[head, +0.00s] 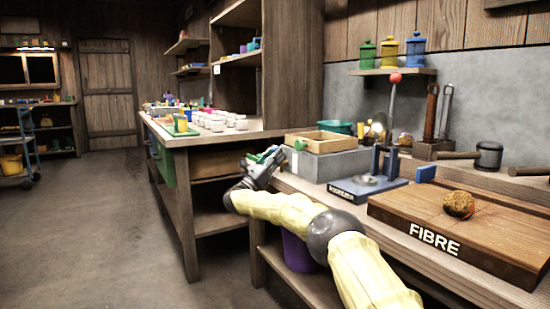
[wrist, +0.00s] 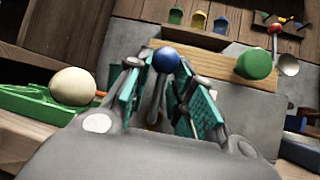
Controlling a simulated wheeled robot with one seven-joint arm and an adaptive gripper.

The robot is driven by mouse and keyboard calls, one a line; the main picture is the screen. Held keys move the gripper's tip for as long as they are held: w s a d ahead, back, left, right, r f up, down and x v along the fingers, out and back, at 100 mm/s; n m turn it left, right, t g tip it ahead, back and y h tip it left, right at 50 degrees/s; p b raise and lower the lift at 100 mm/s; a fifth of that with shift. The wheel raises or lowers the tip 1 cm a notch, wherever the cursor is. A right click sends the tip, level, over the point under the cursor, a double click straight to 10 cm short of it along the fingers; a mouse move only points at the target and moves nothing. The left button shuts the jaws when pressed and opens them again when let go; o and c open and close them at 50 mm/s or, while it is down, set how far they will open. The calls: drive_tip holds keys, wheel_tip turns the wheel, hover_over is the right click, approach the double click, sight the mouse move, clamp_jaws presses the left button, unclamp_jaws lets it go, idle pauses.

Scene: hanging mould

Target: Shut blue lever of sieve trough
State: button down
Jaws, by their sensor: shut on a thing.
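The sieve trough (head: 335,166) is a grey box with a wooden sieve frame (head: 320,141) on top, at the middle of the head view. The blue lever (wrist: 166,60) ends in a round blue knob on a grey stem in the wrist view. My gripper (head: 270,155) is at the trough's left end in the head view. In the wrist view its green-padded fingers stand on both sides of the blue lever, shut on it below the knob. I cannot make out the lever in the head view.
A green knob (wrist: 254,63) stands to the right of the blue one. A pale ball (wrist: 73,86) sits on a green tray at left. A red-knobbed press (head: 394,77) and the FIBRE board (head: 480,225) stand right of the trough.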

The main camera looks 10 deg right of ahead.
drive_tip(key=c, duration=1.5)
unclamp_jaws()
drive_tip(key=v, duration=1.2)
